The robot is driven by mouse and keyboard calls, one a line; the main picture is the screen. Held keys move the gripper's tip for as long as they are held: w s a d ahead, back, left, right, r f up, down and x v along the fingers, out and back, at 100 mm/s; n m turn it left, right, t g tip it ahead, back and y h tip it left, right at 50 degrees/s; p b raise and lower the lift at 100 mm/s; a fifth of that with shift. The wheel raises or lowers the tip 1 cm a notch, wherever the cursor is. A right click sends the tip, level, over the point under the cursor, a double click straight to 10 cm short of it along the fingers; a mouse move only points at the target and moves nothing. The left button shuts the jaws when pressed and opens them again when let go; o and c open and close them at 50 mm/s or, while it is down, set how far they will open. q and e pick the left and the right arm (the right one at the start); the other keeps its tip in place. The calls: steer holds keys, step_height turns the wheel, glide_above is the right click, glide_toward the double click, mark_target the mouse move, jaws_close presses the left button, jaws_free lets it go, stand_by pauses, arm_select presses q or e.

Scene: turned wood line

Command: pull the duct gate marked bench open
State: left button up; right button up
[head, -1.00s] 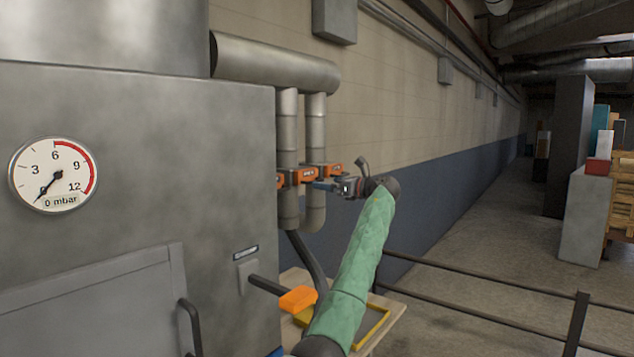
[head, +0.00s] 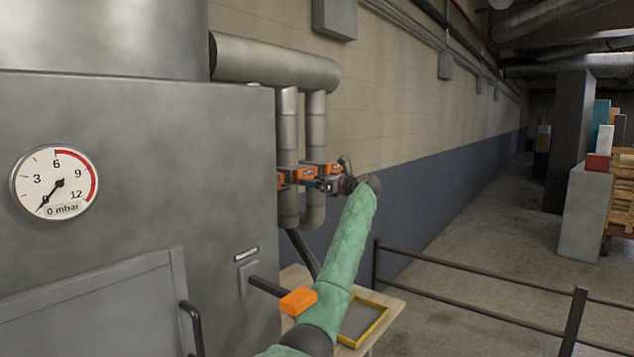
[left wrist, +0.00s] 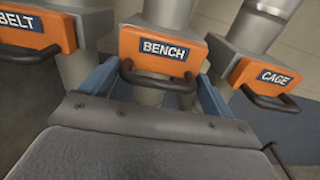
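The duct gate marked BENCH (left wrist: 158,52) has an orange front plate with a dark bar handle (left wrist: 160,80). It is the middle one of three gates in the left wrist view. In the head view the bench gate (head: 303,174) is small, on a vertical duct pipe. My left gripper (left wrist: 158,72) is open, with one blue finger on each side of the bench handle, and no grip on it shows. In the head view my left gripper (head: 320,184) is close in front of the gates. My right gripper is not in view.
The BELT gate (left wrist: 35,33) is to the left and the CAGE gate (left wrist: 265,76) to the right, close by. A grey cabinet with a gauge (head: 54,182) and an orange-handled lever (head: 298,301) fills the left. A dark railing (head: 470,265) stands at right.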

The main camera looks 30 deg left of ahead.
arm_select(q)
steer(key=c, duration=0.9)
steer(key=shift+d, duration=0.25)
steer(key=d, duration=0.2)
steer(key=d+p, duration=0.1)
steer(key=d, duration=0.5)
steer(key=shift+s+d+p, duration=0.1)
steer(key=shift+s+p, duration=0.25)
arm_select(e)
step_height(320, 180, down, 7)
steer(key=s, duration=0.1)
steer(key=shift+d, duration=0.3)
arm_select(q)
steer(key=o, duration=1.1)
steer(key=shift+o, duration=0.8)
steer(key=shift+d, duration=0.25)
